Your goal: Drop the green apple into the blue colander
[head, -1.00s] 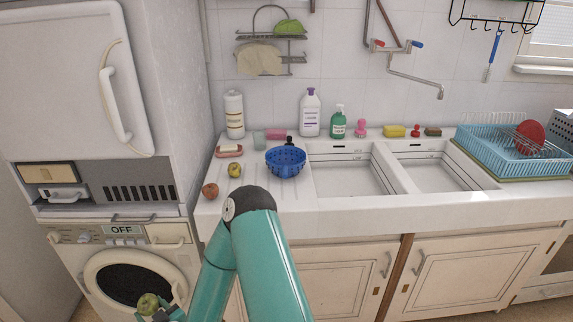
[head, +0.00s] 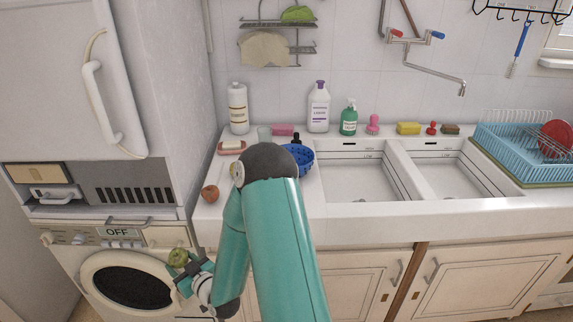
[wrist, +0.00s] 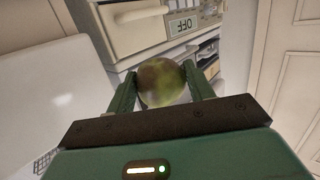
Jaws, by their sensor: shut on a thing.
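The green apple (head: 178,257) is held in my gripper (head: 187,265), low in front of the washing machine at the lower left of the head view. In the wrist view the apple (wrist: 161,82), green with a brownish patch, sits between the two fingers of my gripper (wrist: 160,85), which is shut on it. The blue colander (head: 302,160) stands on the counter left of the sink, partly hidden behind my arm. My gripper is well below and to the left of it.
A reddish fruit (head: 210,193) lies near the counter's left front edge. A soap dish (head: 231,149), a white bottle (head: 237,108) and a pink sponge (head: 283,130) stand near the colander. The washing machine (head: 75,265) and fridge (head: 160,70) are at the left.

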